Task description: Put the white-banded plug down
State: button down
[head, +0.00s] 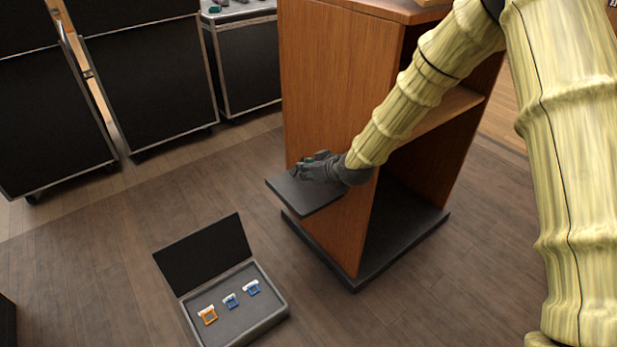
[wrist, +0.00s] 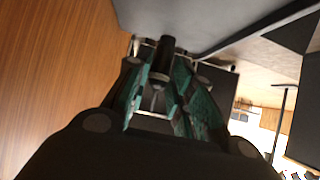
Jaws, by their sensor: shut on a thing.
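In the wrist view, my gripper (wrist: 160,98) has its teal-padded fingers closed around the plug (wrist: 166,52), a dark cylinder with a pale band near the fingers. In the head view, my gripper (head: 312,165) is over the small dark shelf (head: 312,203) on the side of the wooden cabinet. The plug cannot be made out there. I cannot tell whether the plug touches the shelf.
The wooden cabinet (head: 335,95) stands right beside my gripper. An open case (head: 273,317) on the floor holds one orange and two blue clamp-like pieces. Black cases (head: 150,85) stand at the back left. The floor between is clear.

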jog(key=shift+f, duration=1.3)
jog(key=shift+f+b, duration=0.3)
jog(key=c, duration=1.2)
grip_release()
jog(key=shift+c, duration=0.2)
